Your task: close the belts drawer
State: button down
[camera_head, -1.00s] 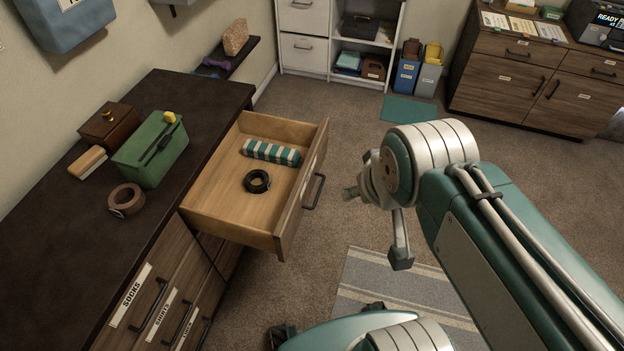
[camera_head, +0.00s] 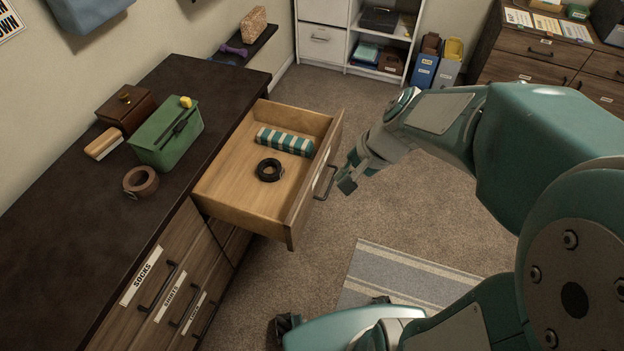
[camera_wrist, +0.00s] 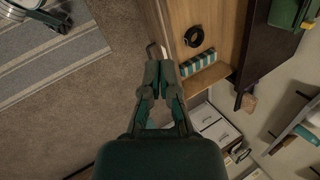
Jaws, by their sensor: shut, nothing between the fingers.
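The open wooden drawer (camera_head: 230,187) stands pulled out from the dark dresser in the head view. A coiled black belt (camera_head: 269,170) and a teal-and-white striped roll (camera_head: 284,142) lie inside it. The drawer's dark bar handle (camera_head: 327,183) is on its front. My gripper (camera_head: 347,186) is just outside the drawer front, close to the handle; I cannot tell whether they touch. In the wrist view my gripper (camera_wrist: 158,66) has its fingers together and empty, beside the drawer front. The drawer (camera_wrist: 205,18) and the coiled belt (camera_wrist: 194,37) also show there.
The dresser top (camera_head: 70,190) holds a green bin (camera_head: 165,140), a wooden box (camera_head: 126,108), a brush (camera_head: 103,143) and a rolled brown belt (camera_head: 140,182). Shut drawers lie below. A striped rug (camera_head: 400,277) covers part of the floor. Carpet around the drawer front is clear.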

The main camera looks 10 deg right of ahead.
jog(key=w+d+f+m+y, duration=0.25)
jog(key=w+f+m, duration=0.45)
jog(key=f, duration=0.4)
jog(key=m+t, duration=0.2)
jog(key=m, duration=0.7)
send_near(308, 201)
jog(key=shift+y, duration=0.25)
jog(key=x, duration=0.5)
jog(key=shift+s+f, duration=0.15)
jog(key=shift+f, duration=0.5)
jog(key=shift+w+a, duration=0.35)
jog(key=shift+a, duration=0.1)
